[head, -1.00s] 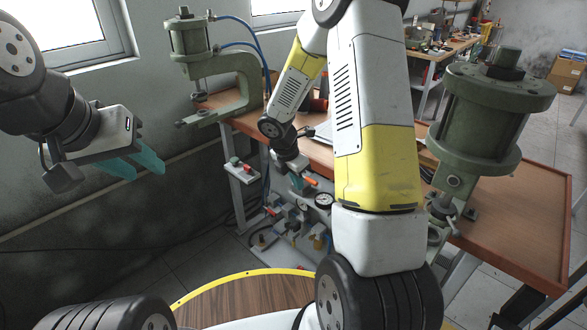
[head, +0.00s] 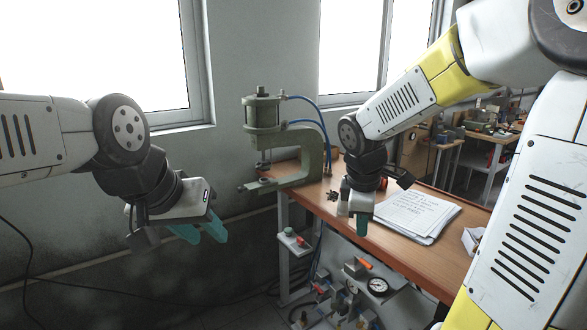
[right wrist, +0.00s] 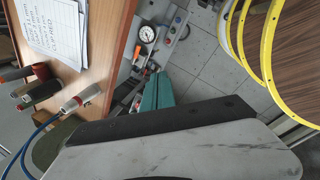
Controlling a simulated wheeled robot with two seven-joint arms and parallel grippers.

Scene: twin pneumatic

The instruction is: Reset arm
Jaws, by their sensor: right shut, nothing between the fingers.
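My left gripper (head: 200,233) hangs in free air at the left in the head view, its two teal fingers apart with nothing between them. My right gripper (head: 362,226) is in front of the bench's near edge in the head view, fingers pointing down, above the orange lever (head: 365,263) of the pneumatic panel. Its teal fingers lie together and empty in the right wrist view (right wrist: 157,92). A round gauge (head: 378,286) sits beside the lever; it also shows in the right wrist view (right wrist: 146,34).
A green pneumatic press (head: 290,150) with blue hoses stands on the wooden bench (head: 395,247). Papers (head: 415,212) lie on the bench right of my right gripper. A small button box (head: 292,237) is on a stand at the bench's left end. Red-and-white cylindrical parts (right wrist: 80,96) show near the bench edge.

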